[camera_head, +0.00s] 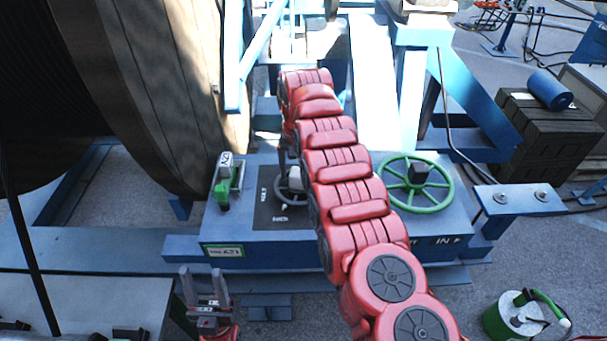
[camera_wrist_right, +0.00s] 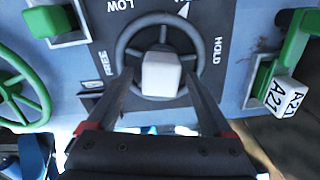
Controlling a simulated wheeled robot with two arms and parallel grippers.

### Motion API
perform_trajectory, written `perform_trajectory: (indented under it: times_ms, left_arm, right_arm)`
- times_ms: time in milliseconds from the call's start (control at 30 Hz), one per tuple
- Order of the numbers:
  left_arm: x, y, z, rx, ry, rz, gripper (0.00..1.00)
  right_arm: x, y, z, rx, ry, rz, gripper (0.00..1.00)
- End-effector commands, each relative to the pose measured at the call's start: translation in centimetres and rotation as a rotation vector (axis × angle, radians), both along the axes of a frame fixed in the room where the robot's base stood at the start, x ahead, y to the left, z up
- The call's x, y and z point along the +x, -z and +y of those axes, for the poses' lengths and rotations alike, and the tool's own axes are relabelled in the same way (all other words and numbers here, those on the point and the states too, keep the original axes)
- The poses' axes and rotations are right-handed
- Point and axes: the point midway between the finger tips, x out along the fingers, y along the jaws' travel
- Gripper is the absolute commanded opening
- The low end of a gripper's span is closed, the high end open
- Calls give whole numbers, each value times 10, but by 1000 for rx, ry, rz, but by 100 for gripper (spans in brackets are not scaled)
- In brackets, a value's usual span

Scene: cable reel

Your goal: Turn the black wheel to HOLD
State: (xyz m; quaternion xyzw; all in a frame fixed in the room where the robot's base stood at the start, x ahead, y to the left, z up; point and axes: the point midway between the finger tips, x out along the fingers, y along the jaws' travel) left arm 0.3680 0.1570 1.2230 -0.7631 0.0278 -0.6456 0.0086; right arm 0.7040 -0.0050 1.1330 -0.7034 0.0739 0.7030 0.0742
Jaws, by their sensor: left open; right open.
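The black wheel (camera_wrist_right: 128,37) with a pale block at its hub lies on a dark plate in the right wrist view. LOW, HOLD and FREE are printed around it, and a white pointer mark (camera_wrist_right: 184,9) shows between LOW and HOLD. My right gripper (camera_wrist_right: 160,76) is open, its fingers reaching toward the wheel on either side of the hub block; contact cannot be told. In the head view, my red right arm partly hides the wheel (camera_head: 291,198) and the right gripper. My left gripper (camera_head: 206,285) is open and empty at the lower left, away from the wheel.
A green handwheel (camera_head: 441,205) stands right of my arm on the blue console (camera_head: 182,245). A green lever with a white tag (camera_head: 226,172) stands left of the black wheel. A large reel (camera_head: 165,80) fills the upper left. Dark crates (camera_head: 545,135) stand at right.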

Motion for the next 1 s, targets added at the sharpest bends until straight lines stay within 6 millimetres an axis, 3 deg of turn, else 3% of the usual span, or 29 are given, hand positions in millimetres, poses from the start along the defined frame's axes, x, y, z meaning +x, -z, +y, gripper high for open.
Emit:
perform_trajectory:
  times_ms: [200,467,933,1000]
  left_arm:
    - [0,-3,0,0,0,0,50]
    - [0,-3,0,0,0,0,50]
    - [0,-2,0,0,0,0,50]
    - [0,-3,0,0,0,0,50]
  right_arm:
    - [-2,19,4,0,-1,2,85]
    - [-2,20,4,0,-1,1,85]
    - [-1,20,4,0,-1,0,4]
    - [-1,20,4,0,-1,0,0]
